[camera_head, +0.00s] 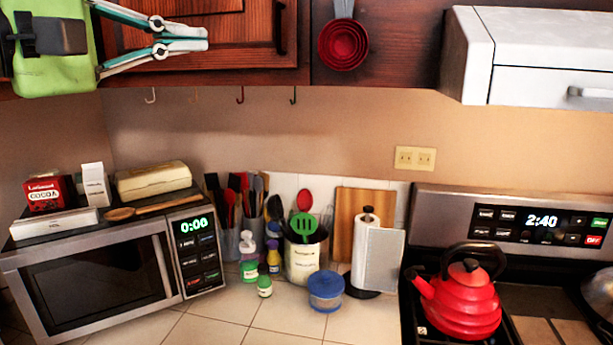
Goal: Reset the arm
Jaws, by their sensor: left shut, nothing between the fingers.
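My left gripper (203,37) is at the upper left of the head view. Its green wrist body is cut off by the top left corner, and its two fingers point right. The fingers are close together and hold nothing. They show in front of the dark wood cabinet door (255,62), high above the microwave. I cannot tell whether they touch the door. My right gripper is not in the view.
A microwave (95,275) with boxes on top stands at the lower left. Utensil crocks, small bottles and a blue-lidded tub (325,291) crowd the counter. A red kettle (462,300) sits on the stove. Red measuring cups (343,45) hang near a white range hood (535,50).

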